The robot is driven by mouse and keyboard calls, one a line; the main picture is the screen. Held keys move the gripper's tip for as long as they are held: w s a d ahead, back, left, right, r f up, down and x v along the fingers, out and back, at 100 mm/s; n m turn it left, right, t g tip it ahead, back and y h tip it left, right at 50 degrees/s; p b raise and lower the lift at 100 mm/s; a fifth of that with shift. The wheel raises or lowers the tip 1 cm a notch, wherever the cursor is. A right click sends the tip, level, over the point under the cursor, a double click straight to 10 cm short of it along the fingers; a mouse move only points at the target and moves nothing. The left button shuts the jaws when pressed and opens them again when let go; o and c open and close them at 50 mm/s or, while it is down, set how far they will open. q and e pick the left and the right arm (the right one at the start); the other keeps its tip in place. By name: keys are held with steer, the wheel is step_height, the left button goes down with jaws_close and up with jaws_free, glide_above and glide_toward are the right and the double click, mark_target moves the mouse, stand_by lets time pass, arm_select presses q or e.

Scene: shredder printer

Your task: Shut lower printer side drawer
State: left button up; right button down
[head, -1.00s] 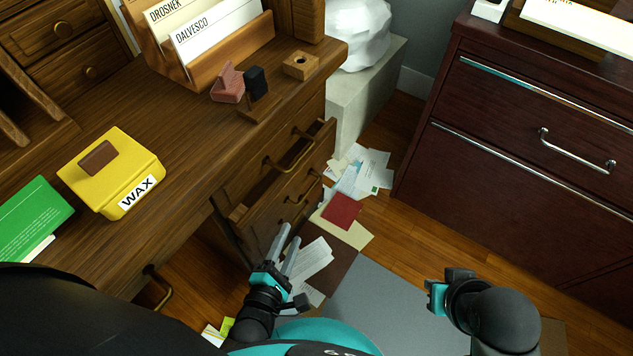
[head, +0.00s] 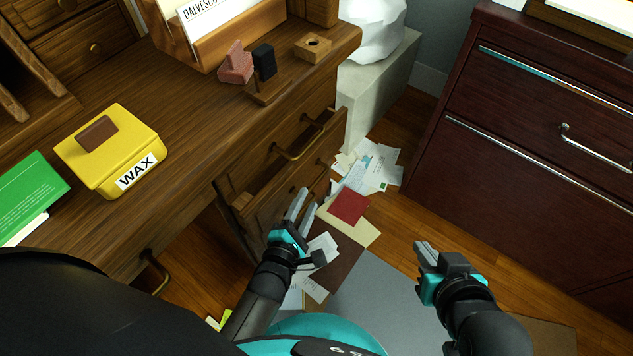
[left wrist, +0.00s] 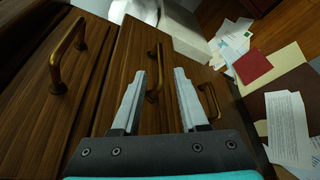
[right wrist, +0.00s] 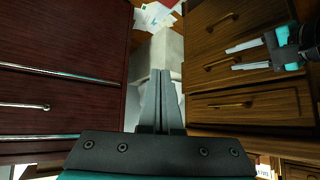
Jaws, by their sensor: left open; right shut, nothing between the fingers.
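The wooden desk has a stack of drawers with brass handles. The upper drawer (head: 262,158) looks closed. The drawer below it (head: 240,205) stands out from the desk, its top rim and part of its inside showing. In the left wrist view its front (left wrist: 130,50) carries a handle (left wrist: 155,72), with a lower handle (left wrist: 210,102) beyond. My left gripper (head: 300,206) is open and empty, in front of the drawer fronts; its fingers (left wrist: 158,90) appear either side of the handle, but contact cannot be told. My right gripper (head: 424,250) is shut and empty above the floor.
A dark red cabinet (head: 540,140) with chrome handles stands at the right, its drawers looking shut. Papers (head: 368,165) and a red booklet (head: 348,207) lie on the floor between. A yellow wax box (head: 110,150) and stamps stand on the desk. A pale plinth (head: 375,85) is behind.

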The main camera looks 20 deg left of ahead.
mark_target(314, 186)
arm_select(q)
steer(key=shift+b+x, duration=1.65)
steer(key=shift+x, duration=1.6)
steer(key=shift+w+f+b, duration=0.25)
steer(key=shift+w+b, duration=0.1)
steer(key=shift+w, duration=0.3)
arm_select(e)
steer(key=a+r+t+y, duration=0.3)
steer(key=a+t, duration=0.3)
steer(key=t, duration=0.1)
steer(key=shift+w+a+r+m+y, duration=0.15)
steer(key=shift+w+m+y, duration=0.15)
steer(key=shift+w, duration=0.05)
arm_select(q)
steer(key=shift+c, duration=0.2)
jaws_close()
